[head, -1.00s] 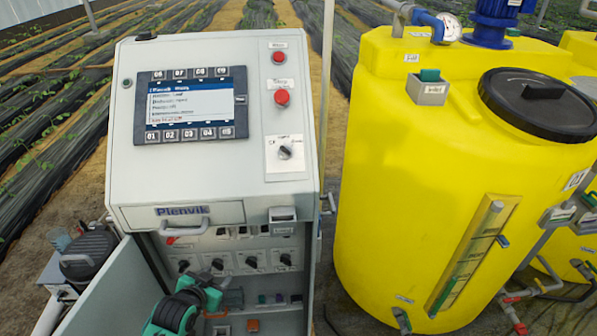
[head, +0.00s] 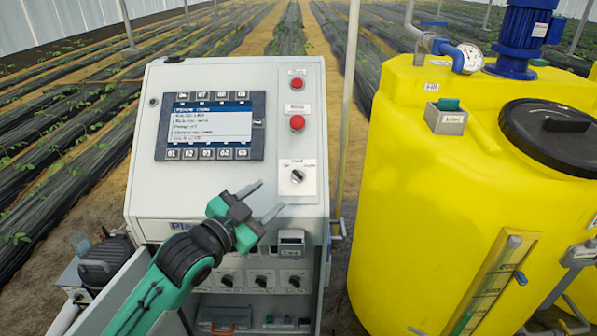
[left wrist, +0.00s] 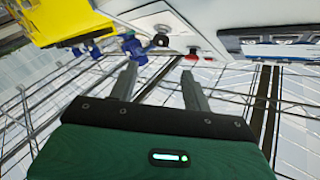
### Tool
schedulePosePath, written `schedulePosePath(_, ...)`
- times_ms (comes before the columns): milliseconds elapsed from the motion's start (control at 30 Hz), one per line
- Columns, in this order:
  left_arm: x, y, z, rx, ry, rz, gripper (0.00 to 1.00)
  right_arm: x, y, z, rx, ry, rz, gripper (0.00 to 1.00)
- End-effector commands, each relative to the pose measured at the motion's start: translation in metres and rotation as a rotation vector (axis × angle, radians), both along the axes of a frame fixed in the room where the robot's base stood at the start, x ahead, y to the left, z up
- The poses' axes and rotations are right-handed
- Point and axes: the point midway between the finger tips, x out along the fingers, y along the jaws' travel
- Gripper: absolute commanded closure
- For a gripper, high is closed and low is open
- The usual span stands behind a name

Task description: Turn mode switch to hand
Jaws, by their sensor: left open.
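The mode switch (head: 297,176) is a small dark knob on a white labelled plate on the right side of the sloping panel. Its position label is too small to read. My left gripper (head: 271,197) is open and empty in front of the panel, to the lower left of the knob. Its two fingers point towards the right and appear apart from the knob. In the left wrist view the open fingers (left wrist: 159,72) point towards the panel, and the knob (left wrist: 160,40) shows beyond them. My right gripper is not in view.
Two red buttons (head: 297,123) sit above the switch, and a display (head: 209,126) is to its left. Below are an open cabinet door (head: 90,305) and a row of knobs (head: 262,281). A yellow tank (head: 420,200) stands at the right.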

Motion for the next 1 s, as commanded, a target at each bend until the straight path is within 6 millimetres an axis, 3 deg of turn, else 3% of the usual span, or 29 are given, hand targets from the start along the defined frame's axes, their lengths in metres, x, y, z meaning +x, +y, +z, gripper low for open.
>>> schedulePosePath(533, 0.08, -0.06, 0.003, 0.001, 0.002, 0.0, 0.51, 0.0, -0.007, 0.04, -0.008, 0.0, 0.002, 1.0)
schedulePosePath(733, 0.094, -0.07, 0.001, 0.0, 0.002, 0.001, 0.51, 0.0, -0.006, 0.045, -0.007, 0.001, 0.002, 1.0)
schedulePosePath(1000, 0.097, -0.072, 0.0, 0.0, 0.001, 0.0, 0.51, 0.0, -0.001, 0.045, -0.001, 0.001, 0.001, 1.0)
